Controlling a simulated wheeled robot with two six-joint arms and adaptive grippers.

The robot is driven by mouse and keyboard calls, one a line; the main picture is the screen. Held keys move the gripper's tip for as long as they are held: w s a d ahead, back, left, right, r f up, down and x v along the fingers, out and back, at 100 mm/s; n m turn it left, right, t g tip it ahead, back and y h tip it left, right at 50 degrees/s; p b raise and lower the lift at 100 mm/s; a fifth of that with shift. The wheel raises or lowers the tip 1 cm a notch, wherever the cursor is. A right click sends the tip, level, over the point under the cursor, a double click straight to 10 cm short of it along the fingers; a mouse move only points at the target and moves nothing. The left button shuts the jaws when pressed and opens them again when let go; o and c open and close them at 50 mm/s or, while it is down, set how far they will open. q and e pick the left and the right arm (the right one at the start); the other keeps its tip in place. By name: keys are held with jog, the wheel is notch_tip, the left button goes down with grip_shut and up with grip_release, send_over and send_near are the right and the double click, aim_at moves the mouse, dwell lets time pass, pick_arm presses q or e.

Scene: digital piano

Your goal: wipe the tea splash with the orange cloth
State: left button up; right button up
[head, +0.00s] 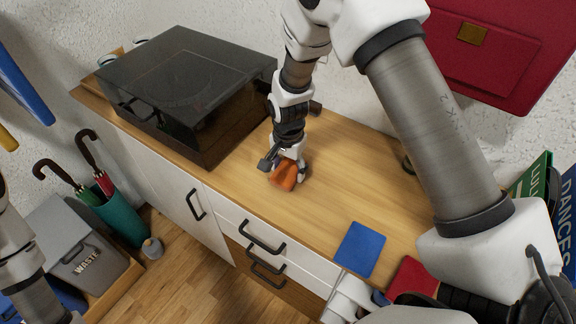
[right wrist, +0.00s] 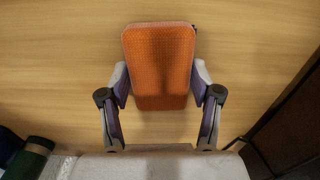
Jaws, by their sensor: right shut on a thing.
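The orange cloth (head: 283,174) is a small folded pad on the wooden counter top (head: 235,185), in front of the black-lidded box. In the right wrist view the cloth (right wrist: 159,60) shows as a textured orange rectangle between the two fingers. My right gripper (head: 288,163) points down and is shut on the cloth, at or just above the wood; the exact gap cannot be told. The fingers also show in the right wrist view (right wrist: 160,85). I see no tea splash on the visible wood; any part under the cloth is hidden. Only part of my left arm shows, not its gripper.
A dark-lidded box (head: 190,85) stands on the counter's left part. A blue cloth (head: 360,249) and a red cloth (head: 412,278) lie near the front right. Bare wood lies between. An umbrella stand (head: 120,218) and waste bin (head: 80,250) are on the floor.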

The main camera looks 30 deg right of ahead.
jog(key=shift+w+d+r+p, duration=0.2)
jog(key=shift+r+p, duration=0.2)
jog(key=shift+r, duration=0.15)
jog(key=shift+w+d+r+p, duration=0.1)
jog(key=shift+d+r+p, duration=0.05)
jog(key=shift+r+p, duration=0.35)
jog(key=r, duration=0.1)
jog(key=r+p, duration=0.2)
jog(key=shift+s+a+r, duration=0.1)
jog(key=shift+s+a, duration=0.2)
jog(key=shift+s, duration=0.05)
jog(key=shift+w+d+r+p, duration=0.1)
jog(key=shift+r+p, duration=0.4)
jog(key=shift+w+d+r+p, duration=0.1)
jog(key=shift+r+p, duration=0.35)
jog(key=shift+s+a+r+p, duration=0.15)
jog(key=shift+r+p, duration=0.4)
jog(key=shift+r, duration=0.15)
jog(key=shift+f, duration=0.1)
